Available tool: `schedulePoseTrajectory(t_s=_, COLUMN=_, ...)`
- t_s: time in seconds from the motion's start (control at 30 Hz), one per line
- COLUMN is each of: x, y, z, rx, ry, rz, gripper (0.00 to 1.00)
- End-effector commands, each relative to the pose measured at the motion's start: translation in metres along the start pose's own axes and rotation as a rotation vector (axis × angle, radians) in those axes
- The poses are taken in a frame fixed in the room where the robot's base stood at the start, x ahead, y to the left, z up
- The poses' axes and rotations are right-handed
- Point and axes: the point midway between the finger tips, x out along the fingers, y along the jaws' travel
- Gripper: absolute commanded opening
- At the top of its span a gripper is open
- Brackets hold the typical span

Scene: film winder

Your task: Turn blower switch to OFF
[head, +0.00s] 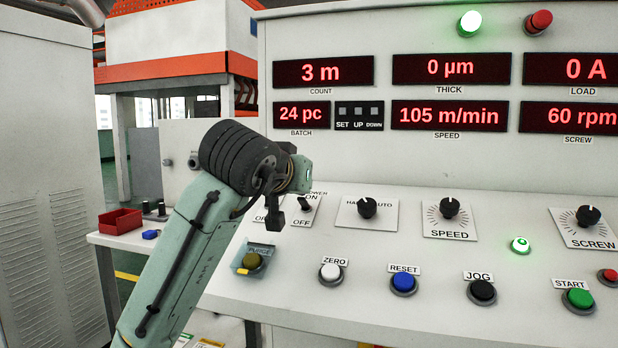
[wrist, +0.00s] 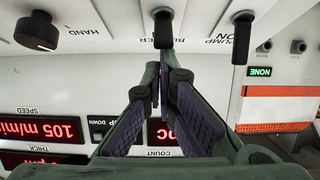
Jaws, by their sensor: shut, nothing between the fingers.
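The blower switch (head: 305,204) is a small black toggle on a white plate marked ON above and OFF below. Its label is partly hidden by my gripper. Its lever appears to lean up, toward ON, though it is small. In the wrist view, which is upside down, the blower switch (wrist: 163,28) is at top centre, just beyond my fingertips. My gripper (wrist: 164,68) is shut and empty, with its fingertips together close to the lever; I cannot tell whether they touch.
The pump switch (wrist: 242,36) is beside the blower switch. The HAND/AUTO knob (head: 367,207) is to its right, with the SPEED knob (head: 450,207) beyond. ZERO (head: 330,272) and RESET (head: 404,281) buttons are below. Displays (head: 323,71) rise behind.

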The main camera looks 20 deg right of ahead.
Motion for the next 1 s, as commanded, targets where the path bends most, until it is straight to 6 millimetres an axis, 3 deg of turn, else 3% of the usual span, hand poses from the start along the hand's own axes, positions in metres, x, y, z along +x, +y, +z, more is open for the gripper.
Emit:
schedulePoseTrajectory(t_s=0.3, x=0.012, y=-0.009, z=-0.046, rx=-0.002, ry=-0.001, rz=0.001, gripper=0.00)
schedulePoseTrajectory(t_s=0.37, x=-0.002, y=-0.009, z=-0.035, rx=0.001, ry=0.005, rz=-0.002, gripper=0.00)
schedulePoseTrajectory(t_s=0.5, x=-0.036, y=-0.009, z=-0.035, rx=0.001, ry=0.004, rz=-0.003, gripper=0.00)
schedulePoseTrajectory(t_s=0.7, x=-0.071, y=-0.009, z=-0.038, rx=0.000, ry=0.003, rz=-0.002, gripper=0.00)
schedulePoseTrajectory(t_s=1.0, x=-0.087, y=-0.009, z=-0.038, rx=-0.001, ry=0.000, rz=-0.002, gripper=0.00)
